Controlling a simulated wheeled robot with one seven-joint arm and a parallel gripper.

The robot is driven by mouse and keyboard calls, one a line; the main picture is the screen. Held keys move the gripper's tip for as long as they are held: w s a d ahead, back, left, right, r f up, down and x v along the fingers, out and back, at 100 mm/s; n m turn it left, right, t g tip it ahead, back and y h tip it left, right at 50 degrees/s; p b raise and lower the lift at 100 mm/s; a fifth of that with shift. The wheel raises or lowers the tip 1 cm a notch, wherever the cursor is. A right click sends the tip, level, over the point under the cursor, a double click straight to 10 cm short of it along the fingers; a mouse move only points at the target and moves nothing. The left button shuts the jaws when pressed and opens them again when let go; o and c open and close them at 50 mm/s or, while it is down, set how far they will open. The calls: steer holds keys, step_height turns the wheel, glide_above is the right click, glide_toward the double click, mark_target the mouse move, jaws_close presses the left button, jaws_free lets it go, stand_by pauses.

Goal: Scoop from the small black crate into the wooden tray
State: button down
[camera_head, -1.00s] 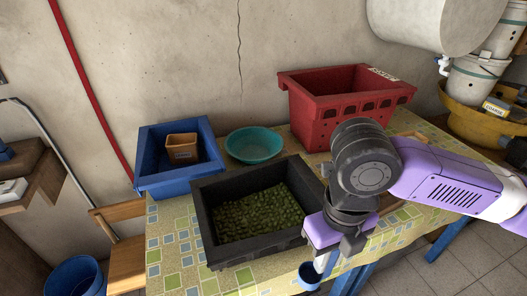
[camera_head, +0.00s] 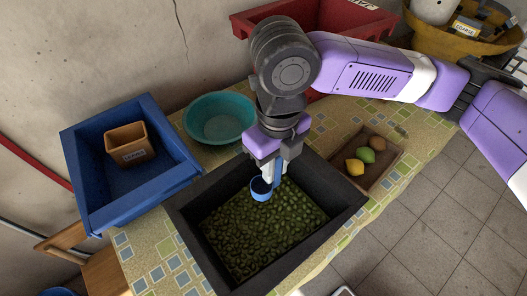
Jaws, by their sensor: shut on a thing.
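The small black crate (camera_head: 186,226) stands on the table and holds many small green pieces (camera_head: 262,236). My gripper (camera_head: 268,176) is over the back part of this crate, shut on a blue scoop (camera_head: 261,190). The scoop's cup is at or just above the green pieces; I cannot tell whether it touches them or what is inside it. The wooden tray (camera_head: 389,183) lies right of the crate and holds a yellow, a green and a brown fruit.
A blue crate (camera_head: 82,183) with a small orange-brown box (camera_head: 130,145) stands at the left. A teal bowl (camera_head: 219,119) sits behind the black crate. A red crate (camera_head: 243,24) is at the back, partly behind my arm. The patterned tabletop is bare around the tray.

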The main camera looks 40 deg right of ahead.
steer(key=shift+f+b, duration=1.8)
steer(key=shift+f, duration=0.55)
steer(key=shift+f, duration=0.15)
steer(key=shift+f+b, duration=3.85)
steer(key=shift+f, duration=0.65)
steer(key=shift+r+p, duration=5.15)
steer(key=shift+r, duration=1.5)
steer(key=shift+f, duration=0.1)
